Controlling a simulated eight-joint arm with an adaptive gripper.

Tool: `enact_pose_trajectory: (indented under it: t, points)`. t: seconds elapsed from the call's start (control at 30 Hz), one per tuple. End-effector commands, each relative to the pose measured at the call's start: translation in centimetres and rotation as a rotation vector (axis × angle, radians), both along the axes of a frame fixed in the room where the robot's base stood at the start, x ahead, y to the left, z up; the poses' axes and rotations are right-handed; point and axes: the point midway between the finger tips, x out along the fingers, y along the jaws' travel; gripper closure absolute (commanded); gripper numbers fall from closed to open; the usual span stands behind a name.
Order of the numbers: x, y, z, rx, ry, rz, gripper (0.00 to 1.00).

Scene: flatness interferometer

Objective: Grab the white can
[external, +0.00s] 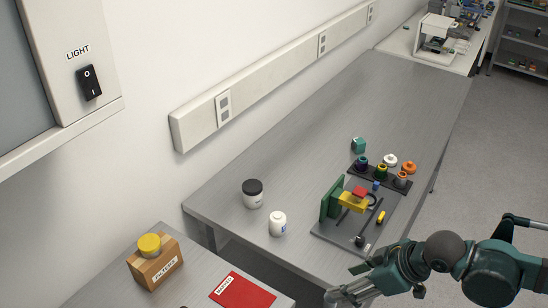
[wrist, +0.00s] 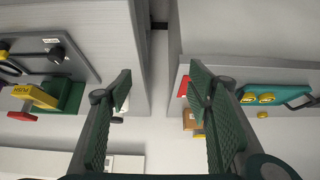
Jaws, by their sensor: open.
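A small white can (external: 278,223) with a white top stands upright on the grey bench, near its front left end. A white jar with a black lid (external: 253,193) stands behind it and to the left. My gripper (external: 345,294) is at the bottom of the external view, in front of the bench and apart from the can. In the wrist view my gripper (wrist: 160,88) has its two fingers spread wide with nothing between them.
A dark plate (external: 335,238) with a green block and a yellow-and-red part lies right of the can. Several small coloured parts stand behind it. A lower table at left holds a cardboard box (external: 156,264) and a red booklet (external: 243,290).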

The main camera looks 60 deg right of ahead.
Motion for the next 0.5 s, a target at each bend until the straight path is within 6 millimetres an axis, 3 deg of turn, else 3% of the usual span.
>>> enact_pose_trajectory:
  t: [0.5]
  points:
    - [0.2, -0.1, 4.4, -0.004, 0.002, -0.005, 0.49]
